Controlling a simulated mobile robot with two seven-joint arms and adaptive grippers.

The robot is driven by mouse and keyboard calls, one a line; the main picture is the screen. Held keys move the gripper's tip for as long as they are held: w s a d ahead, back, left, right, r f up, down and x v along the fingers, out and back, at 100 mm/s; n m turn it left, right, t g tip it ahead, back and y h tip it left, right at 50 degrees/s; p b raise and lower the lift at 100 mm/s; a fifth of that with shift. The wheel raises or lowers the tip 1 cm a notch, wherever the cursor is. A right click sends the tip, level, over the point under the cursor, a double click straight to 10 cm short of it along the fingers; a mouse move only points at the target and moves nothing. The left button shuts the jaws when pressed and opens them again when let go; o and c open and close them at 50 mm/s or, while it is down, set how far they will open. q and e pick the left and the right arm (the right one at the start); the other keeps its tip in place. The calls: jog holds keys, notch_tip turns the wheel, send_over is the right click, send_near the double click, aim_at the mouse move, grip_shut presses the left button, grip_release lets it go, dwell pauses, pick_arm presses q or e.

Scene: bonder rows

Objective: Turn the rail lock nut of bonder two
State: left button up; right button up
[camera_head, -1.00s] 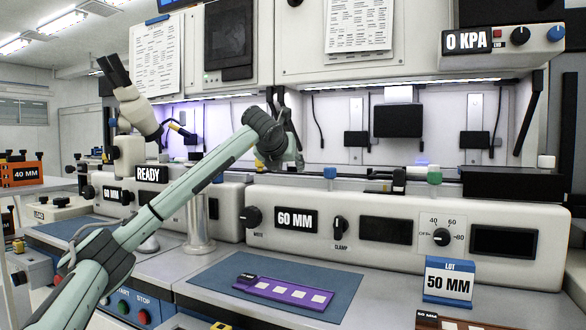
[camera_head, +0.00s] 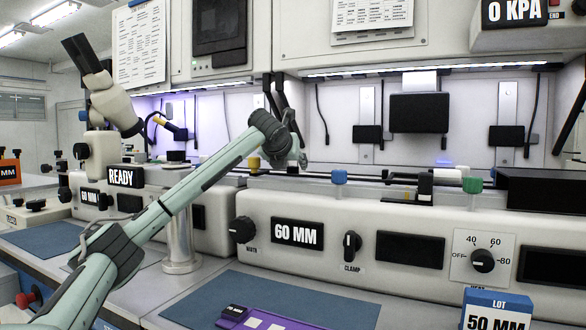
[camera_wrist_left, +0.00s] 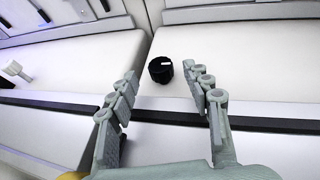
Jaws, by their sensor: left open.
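My left arm comes in from the left, and its gripper (camera_head: 298,158) is small and partly hidden by the wrist, above the top edge of the near bonder (camera_head: 345,255). In the left wrist view the two finger sets of the gripper (camera_wrist_left: 168,98) are apart with nothing between the pads. A round black knob (camera_wrist_left: 160,70) with a white mark shows beyond the fingertips, between them in the picture and apart from them. I cannot tell whether it is the rail lock nut. The near bonder shows a 60 MM display (camera_head: 297,233). My right gripper is not in view.
The bonder's front has a left knob (camera_head: 242,229) and a clamp knob (camera_head: 351,245). Blue (camera_head: 339,177) and green (camera_head: 472,185) caps stand along its top. A READY sign (camera_head: 125,177) stands left. A purple strip (camera_head: 262,320) lies on the blue mat (camera_head: 335,308).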

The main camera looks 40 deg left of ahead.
aim_at(292, 168)
pick_arm(q)
jog(key=x, duration=0.5)
jog(key=shift+w+p, duration=0.1)
jog(key=shift+p, duration=0.25)
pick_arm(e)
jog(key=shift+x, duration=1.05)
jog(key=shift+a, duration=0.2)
